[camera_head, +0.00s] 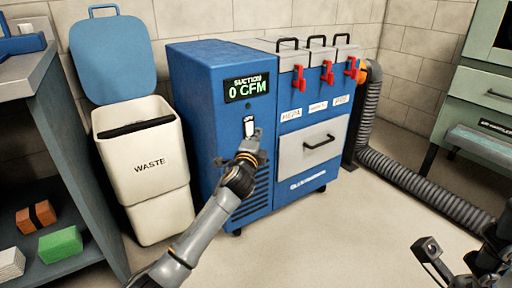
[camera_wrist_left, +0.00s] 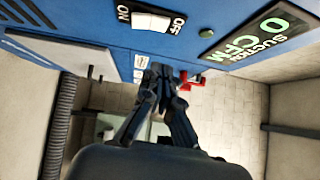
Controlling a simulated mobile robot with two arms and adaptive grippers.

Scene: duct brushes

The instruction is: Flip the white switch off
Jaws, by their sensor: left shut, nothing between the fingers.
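The white switch (camera_head: 249,126) is on the front of the blue suction unit (camera_head: 205,115), below a display (camera_head: 246,87) reading "SUCTION 0 CFM". In the left wrist view the switch (camera_wrist_left: 151,21) sits between the words ON and OFF; I cannot tell which side is pressed. My left gripper (camera_head: 250,150) is shut and empty just below the switch, close to the panel. Its closed fingers (camera_wrist_left: 162,72) show apart from the switch in the wrist view. Part of my right arm shows at the lower right edge; its fingers are not clear.
A white waste bin (camera_head: 145,165) with a blue lid stands left of the unit. A shelf with small blocks is at far left. Red levers (camera_head: 327,72) line the unit's top right. A grey hose (camera_head: 410,178) runs along the floor at right. The front floor is clear.

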